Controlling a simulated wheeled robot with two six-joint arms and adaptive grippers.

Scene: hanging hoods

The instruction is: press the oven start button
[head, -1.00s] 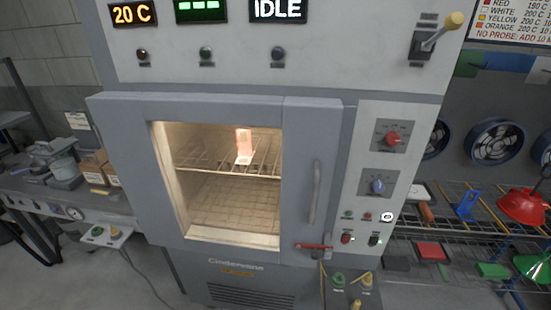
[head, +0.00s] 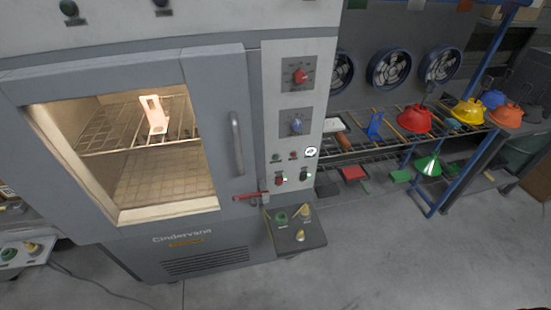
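The grey oven (head: 125,75) stands on the left in the head view with its door shut. A pale pinkish piece (head: 153,114) sits on the wire rack behind its lit window. A low box (head: 297,238) at the oven's lower right carries a green button (head: 282,217) and yellowish knobs. I cannot read which is start. Neither gripper is in view.
A red lever (head: 250,196) juts out below the vertical door handle (head: 236,143). To the right, a wire shelf holds coloured hoods, including a red one (head: 414,118), below blue fans (head: 390,69). The floor (head: 400,255) in front is clear.

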